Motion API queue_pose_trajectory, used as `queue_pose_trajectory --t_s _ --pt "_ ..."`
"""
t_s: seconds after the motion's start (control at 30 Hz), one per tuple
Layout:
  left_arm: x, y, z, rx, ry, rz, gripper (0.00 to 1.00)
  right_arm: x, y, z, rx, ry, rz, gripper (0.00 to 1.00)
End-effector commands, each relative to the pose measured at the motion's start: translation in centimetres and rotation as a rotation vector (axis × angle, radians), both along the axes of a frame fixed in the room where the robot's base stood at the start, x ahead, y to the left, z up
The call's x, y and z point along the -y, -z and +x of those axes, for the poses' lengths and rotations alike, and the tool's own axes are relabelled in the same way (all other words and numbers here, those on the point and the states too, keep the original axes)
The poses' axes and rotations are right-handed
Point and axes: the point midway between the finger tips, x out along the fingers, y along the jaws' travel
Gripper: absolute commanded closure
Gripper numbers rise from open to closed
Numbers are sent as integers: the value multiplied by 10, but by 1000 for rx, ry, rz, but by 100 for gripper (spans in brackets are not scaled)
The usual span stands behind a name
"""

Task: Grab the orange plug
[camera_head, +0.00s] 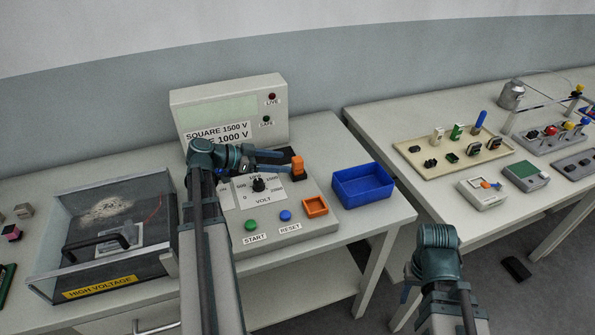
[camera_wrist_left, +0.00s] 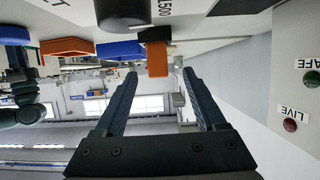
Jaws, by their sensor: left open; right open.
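The orange plug (camera_head: 297,163) stands upright in a black base at the back right of the grey control panel (camera_head: 300,228). My left gripper (camera_head: 283,161) is open and level with the plug, its fingers pointing right at it. In the left wrist view, which is upside down, the orange plug (camera_wrist_left: 157,60) lies between the two fingertips (camera_wrist_left: 158,75) or just beyond them. I cannot tell whether a finger touches it. Nothing is held. My right gripper (camera_head: 407,290) is low at the right, in front of the second table, partly hidden by its own wrist, and away from the plug.
An orange square frame (camera_head: 315,206) and START and RESET buttons lie on the panel. A blue bin (camera_head: 362,185) stands to its right. The display box (camera_head: 230,110) rises behind. A clear high-voltage case (camera_head: 105,235) stands left. The right table (camera_head: 420,182) holds several connectors.

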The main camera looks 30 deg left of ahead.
Motion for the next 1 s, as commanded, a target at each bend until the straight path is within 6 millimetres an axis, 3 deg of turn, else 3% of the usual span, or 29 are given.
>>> queue_pose_trajectory --t_s 0.37,0.7,0.97,1.0 --pt "8 4 8 0 0 0 28 0 4 0 0 0 0 50" --pt "37 18 38 -1 2 0 28 0 18 0 0 0 0 50" --pt "39 17 41 -1 0 0 28 0 17 0 0 0 0 50" --pt "39 17 41 -1 0 0 35 0 17 0 0 0 0 50"
